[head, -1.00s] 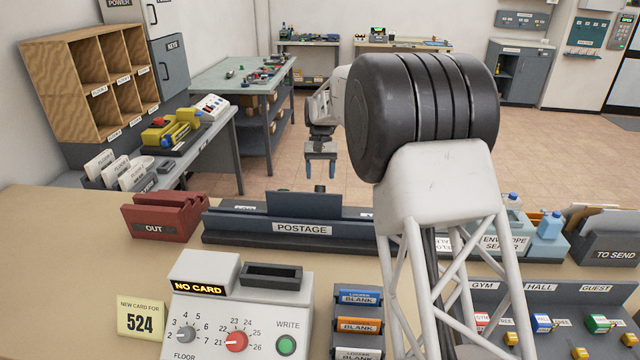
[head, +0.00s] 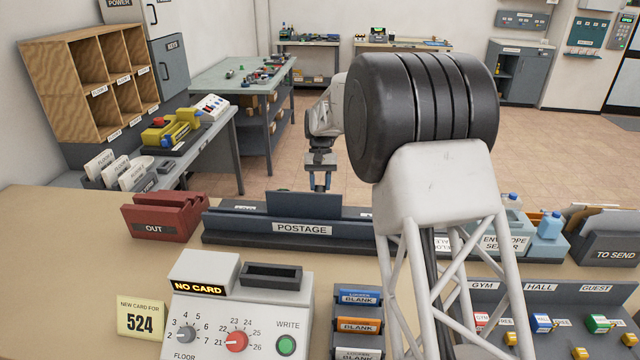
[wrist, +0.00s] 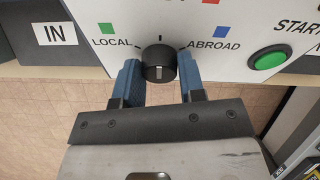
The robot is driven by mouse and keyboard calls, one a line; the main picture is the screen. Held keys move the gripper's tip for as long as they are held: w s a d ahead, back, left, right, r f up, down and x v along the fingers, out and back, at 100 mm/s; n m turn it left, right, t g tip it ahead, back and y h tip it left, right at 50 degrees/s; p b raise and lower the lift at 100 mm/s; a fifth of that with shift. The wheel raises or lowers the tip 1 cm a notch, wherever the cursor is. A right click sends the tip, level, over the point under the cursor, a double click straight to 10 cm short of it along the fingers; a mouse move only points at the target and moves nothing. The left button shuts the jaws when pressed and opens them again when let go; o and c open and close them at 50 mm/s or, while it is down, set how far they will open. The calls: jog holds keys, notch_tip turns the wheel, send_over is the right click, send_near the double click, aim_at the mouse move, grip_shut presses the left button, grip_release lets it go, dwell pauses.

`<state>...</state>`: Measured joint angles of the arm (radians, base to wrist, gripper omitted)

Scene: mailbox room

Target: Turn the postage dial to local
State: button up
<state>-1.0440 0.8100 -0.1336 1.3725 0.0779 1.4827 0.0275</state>
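The postage dial (wrist: 159,63) is a round black knob on a white panel (wrist: 185,20) in the wrist view. LOCAL (wrist: 113,43) with a green square is at its left and ABROAD (wrist: 215,46) with a blue square at its right. A pale mark shows on the dial's near side; I cannot tell its setting. My gripper (wrist: 160,72) is open, with one blue finger on each side of the dial. I cannot tell whether they touch it. In the head view, my gripper (head: 320,181) is just behind the dark POSTAGE unit (head: 300,229), whose dial is hidden.
A green button (wrist: 269,57) is right of the dial, and an IN label (wrist: 54,33) is at the left. On the near counter are a red OUT tray (head: 160,218), a NO CARD machine (head: 240,315) and blank card slots (head: 357,326).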

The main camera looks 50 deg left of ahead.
jog(key=shift+n, duration=0.3)
jog(key=shift+c, duration=0.3)
jog(key=n, duration=0.3)
jog(key=shift+w+n+g+y, duration=0.1)
jog(key=shift+n+g+y, duration=0.2)
jog(key=n+g, duration=0.1)
jog(key=n, duration=0.4)
jog(key=shift+n, duration=0.3)
jog(key=shift+d, duration=0.1)
jog(key=o, duration=0.9)
jog(key=shift+v, duration=3.95)
